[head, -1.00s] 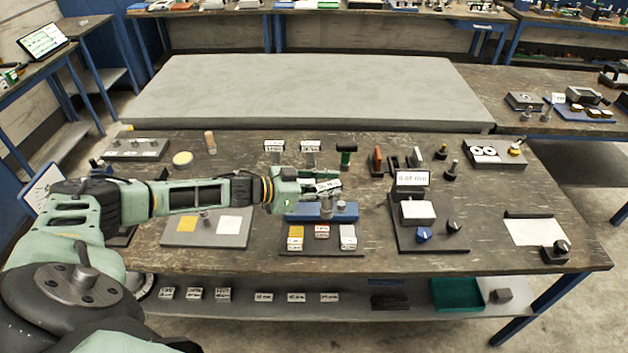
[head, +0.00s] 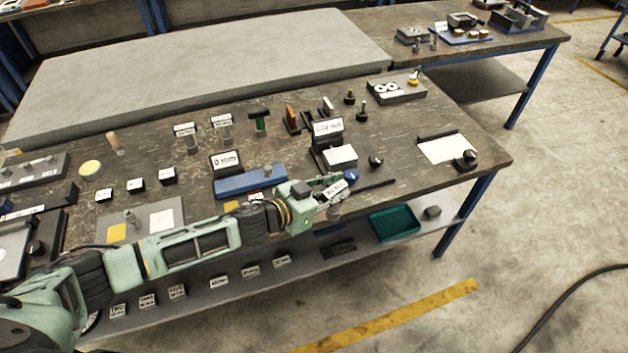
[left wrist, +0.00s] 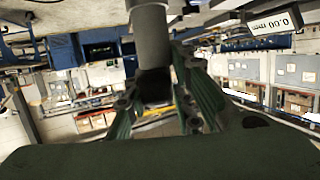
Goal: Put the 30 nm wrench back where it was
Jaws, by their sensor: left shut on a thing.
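My left gripper (head: 318,190) is shut on a grey cylindrical piece with a white label plate (head: 335,187), likely the 30 nm wrench; its label is too small to read. It hangs upright near the table's front edge, in front of the device with a numeric display (head: 327,127). The left wrist view shows the grey cylinder (left wrist: 152,40) between my fingers. Two similar labelled grey pieces (head: 186,130) (head: 222,121) stand further back on the table. My right gripper is not in view.
A blue knob (head: 351,175) is close to the gripper. Several small black tag blocks (head: 136,185) stand at left. A green tray (head: 394,224) sits on the lower shelf.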

